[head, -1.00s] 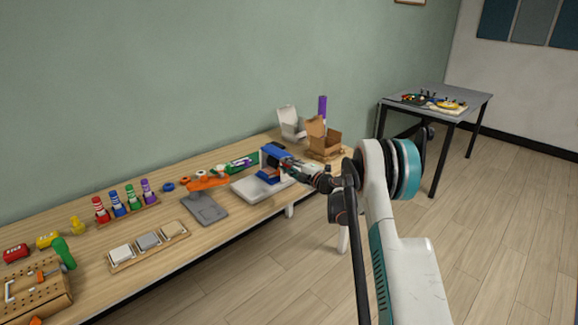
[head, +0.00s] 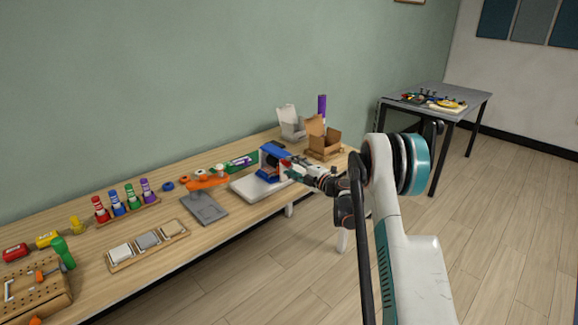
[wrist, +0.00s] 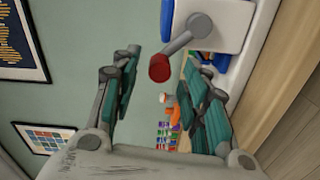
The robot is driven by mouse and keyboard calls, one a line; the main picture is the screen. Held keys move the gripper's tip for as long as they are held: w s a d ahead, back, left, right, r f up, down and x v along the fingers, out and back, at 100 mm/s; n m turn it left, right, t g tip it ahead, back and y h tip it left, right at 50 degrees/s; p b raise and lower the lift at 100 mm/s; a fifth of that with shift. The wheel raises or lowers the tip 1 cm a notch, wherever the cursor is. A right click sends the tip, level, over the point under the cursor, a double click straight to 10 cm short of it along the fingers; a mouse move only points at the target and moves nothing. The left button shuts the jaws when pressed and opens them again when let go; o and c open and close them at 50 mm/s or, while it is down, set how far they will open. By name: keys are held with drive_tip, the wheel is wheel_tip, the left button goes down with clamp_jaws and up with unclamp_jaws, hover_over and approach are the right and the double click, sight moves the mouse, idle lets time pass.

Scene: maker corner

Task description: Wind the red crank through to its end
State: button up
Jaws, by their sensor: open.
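The crank has a red knob (wrist: 160,68) on a grey arm (wrist: 184,38) that joins a pivot on the pale side of the machine (wrist: 228,22). In the head view the machine is a blue housing (head: 270,152) on a white base (head: 250,190), near the far end of the workbench. My gripper (wrist: 161,60) is open, with one teal finger on each side of the knob in the picture. I see gaps between the knob and both fingers. In the head view my gripper (head: 293,170) is at the machine's right side, partly covering the crank.
An open cardboard box (head: 324,142) and a white box (head: 291,124) stand behind the machine. The floor (head: 500,230) on the right is clear.

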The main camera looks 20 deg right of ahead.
drive_tip(key=v, duration=0.9)
